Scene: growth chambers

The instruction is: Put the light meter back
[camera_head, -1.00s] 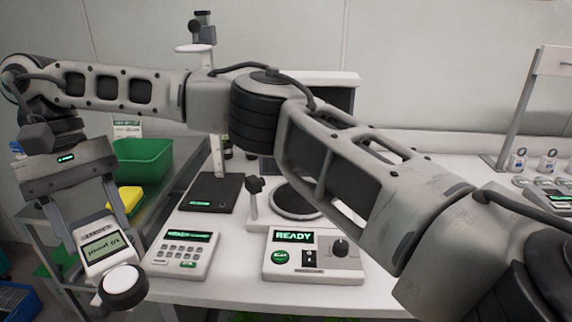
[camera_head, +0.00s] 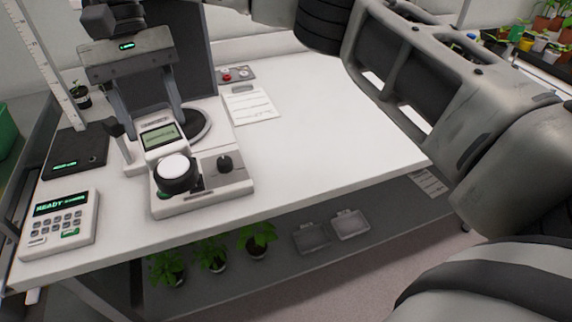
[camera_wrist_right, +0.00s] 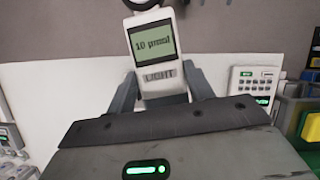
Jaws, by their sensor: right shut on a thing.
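The light meter (camera_head: 159,136) is a white handheld device with a grey-green screen and a round white sensor dome (camera_head: 175,169) in a black rim. My right gripper (camera_head: 151,112) is shut on its body from both sides. In the head view the meter overlaps the white control box with a black knob (camera_head: 232,186); I cannot tell the height between them. In the right wrist view the light meter (camera_wrist_right: 155,55) sits between the fingers, its screen reading about "10 µmol" above the word LIGHT. My left gripper is not in view.
A keypad device (camera_head: 58,226) and a black scale-like plate (camera_head: 75,156) stand on the bench's left. A paper sheet (camera_head: 250,106) lies behind. The bench's middle and right (camera_head: 330,135) are clear. Potted plants (camera_head: 210,253) and clear trays (camera_head: 350,224) are on the lower shelf.

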